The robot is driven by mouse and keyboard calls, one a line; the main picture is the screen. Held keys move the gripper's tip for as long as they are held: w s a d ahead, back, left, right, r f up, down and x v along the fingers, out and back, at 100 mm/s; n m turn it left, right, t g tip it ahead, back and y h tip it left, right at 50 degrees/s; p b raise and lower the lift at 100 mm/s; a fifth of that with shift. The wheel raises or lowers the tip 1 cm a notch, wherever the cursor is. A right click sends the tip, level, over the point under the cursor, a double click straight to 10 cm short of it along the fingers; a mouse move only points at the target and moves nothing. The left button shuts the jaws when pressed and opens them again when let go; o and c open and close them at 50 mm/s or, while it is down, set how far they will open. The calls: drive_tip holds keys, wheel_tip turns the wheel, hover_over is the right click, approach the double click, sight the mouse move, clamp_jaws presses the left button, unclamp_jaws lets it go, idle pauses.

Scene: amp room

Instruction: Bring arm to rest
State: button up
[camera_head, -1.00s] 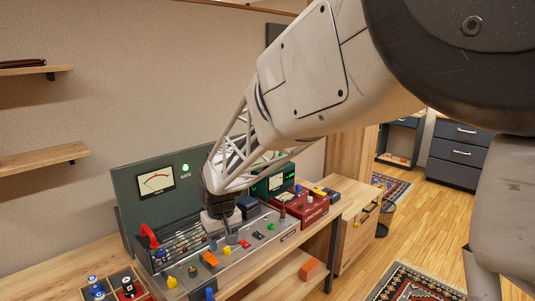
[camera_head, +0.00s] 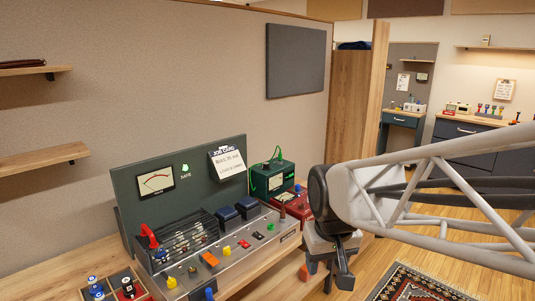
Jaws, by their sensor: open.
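My gripper (camera_head: 338,268) is at the right of the amp bench, in front of the bench's right part and above the wood floor. Its fingers point down, stand apart and hold nothing that I can see. My white lattice arm link reaches in from the right edge. My gripper is apart from the unit.
A green device (camera_head: 272,180) and a red box (camera_head: 297,205) stand behind my gripper, the box partly hidden. A wooden tray (camera_head: 112,285) with knobs is at front left. A patterned rug (camera_head: 425,285) lies on the floor. Dark drawers (camera_head: 458,138) stand farther back.

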drive_tip(key=s+d+m, duration=0.1)
drive_tip(key=s+d, duration=0.2)
drive_tip(key=s, duration=0.3)
drive_tip(key=s+d+f+m, duration=0.1)
drive_tip(key=s+d, duration=0.3)
drive_tip(key=s, duration=0.2)
drive_tip(key=shift+t, duration=0.3)
idle(1.3)
